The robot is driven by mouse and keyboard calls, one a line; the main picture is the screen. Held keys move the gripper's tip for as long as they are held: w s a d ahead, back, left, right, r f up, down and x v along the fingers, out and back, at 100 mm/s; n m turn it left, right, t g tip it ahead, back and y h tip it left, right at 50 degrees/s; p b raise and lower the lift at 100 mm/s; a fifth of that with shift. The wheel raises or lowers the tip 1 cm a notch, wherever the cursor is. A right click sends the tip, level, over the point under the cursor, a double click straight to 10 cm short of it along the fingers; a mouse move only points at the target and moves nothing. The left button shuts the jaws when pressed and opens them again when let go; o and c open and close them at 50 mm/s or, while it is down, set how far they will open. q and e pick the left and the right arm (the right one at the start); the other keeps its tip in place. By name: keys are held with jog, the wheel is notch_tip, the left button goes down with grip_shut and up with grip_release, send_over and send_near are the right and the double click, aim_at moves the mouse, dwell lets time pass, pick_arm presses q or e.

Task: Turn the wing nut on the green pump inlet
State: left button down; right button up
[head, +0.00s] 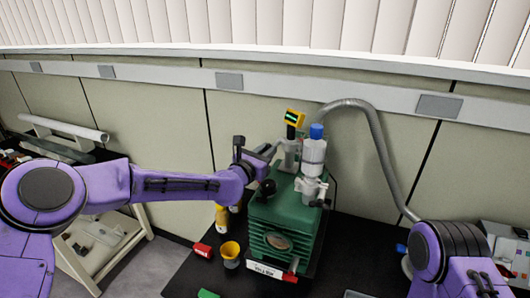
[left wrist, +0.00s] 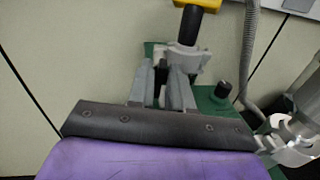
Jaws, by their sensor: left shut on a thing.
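The green pump (head: 283,222) stands on the dark bench. Its grey inlet fitting (head: 290,155) rises from the top and carries a yellow gauge (head: 295,118). The fitting also shows in the left wrist view (left wrist: 190,62), with the gauge (left wrist: 200,5) above it. My left gripper (head: 268,154) reaches in from the left beside the fitting. In the left wrist view its two grey fingers (left wrist: 162,76) are closed around the wing nut at the fitting's clamp. The nut is mostly hidden between them. My right gripper is not in view.
A clear-and-white filter (head: 313,158) with a blue cap stands right of the inlet, near the fingers. A grey hose (head: 378,135) arches behind it. The wall is close behind.

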pick_arm(q)
jog(key=m+b, duration=0.2)
jog(key=b, duration=0.1)
jog(key=shift+f+m, duration=0.2)
jog(key=shift+m, duration=0.2)
jog(key=shift+r+m+b, duration=0.15)
jog(key=shift+m+b, duration=1.15)
jog(key=shift+m, duration=0.6)
jog(key=c, duration=1.1)
grip_release()
jog(key=shift+s, duration=0.1)
